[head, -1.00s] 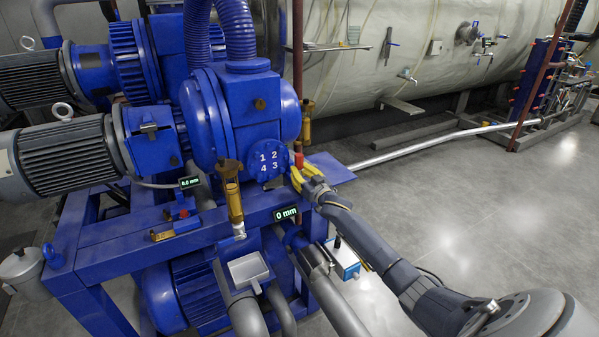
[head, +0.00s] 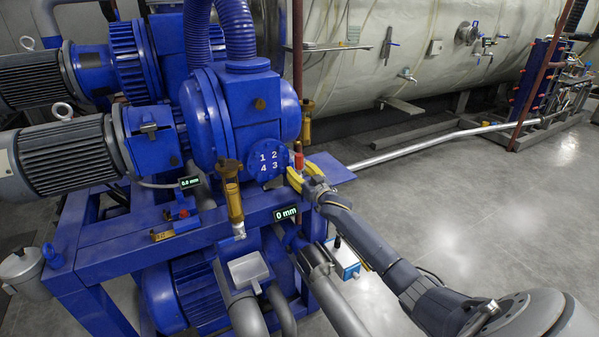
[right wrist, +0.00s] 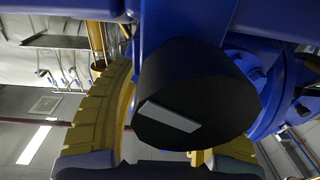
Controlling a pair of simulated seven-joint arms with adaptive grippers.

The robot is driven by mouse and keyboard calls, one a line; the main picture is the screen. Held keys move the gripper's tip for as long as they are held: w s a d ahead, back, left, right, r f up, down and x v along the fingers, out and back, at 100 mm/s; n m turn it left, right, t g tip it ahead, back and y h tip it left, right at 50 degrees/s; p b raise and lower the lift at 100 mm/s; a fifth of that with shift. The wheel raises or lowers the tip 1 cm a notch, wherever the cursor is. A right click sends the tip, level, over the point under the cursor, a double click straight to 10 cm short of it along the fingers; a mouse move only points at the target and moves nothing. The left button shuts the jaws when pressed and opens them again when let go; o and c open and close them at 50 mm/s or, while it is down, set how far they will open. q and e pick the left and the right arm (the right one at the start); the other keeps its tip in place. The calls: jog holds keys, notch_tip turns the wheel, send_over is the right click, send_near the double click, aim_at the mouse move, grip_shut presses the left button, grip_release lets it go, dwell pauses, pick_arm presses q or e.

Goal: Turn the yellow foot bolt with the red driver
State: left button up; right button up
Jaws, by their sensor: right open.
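My right gripper (head: 292,177), with yellow fingers, is beside the numbered blue flange at the right end of the pump. A small red piece (head: 298,159) stands just above its fingers; it may be part of the red driver, but I cannot tell. In the right wrist view a black, faceted knob-like body (right wrist: 195,90) with a pale bar mark lies in front of the open fingers (right wrist: 160,145); contact is unclear. A brass-yellow upright fitting (head: 233,200) stands at the frame's front; I cannot tell whether it is the foot bolt. My left gripper is not in view.
The blue pump (head: 262,110) stands on a blue frame (head: 110,245). One display (head: 286,214) on the frame reads 0 mm. Another small red piece (head: 183,214) is on the frame at left. Grey pipes (head: 335,300) run in front. Open floor (head: 480,200) is at right.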

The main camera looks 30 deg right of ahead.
jog(key=s, duration=1.2)
jog(key=shift+a+f, duration=0.3)
jog(key=shift+c, duration=0.4)
jog(key=shift+c, duration=0.7)
jog(key=shift+w+d, duration=0.1)
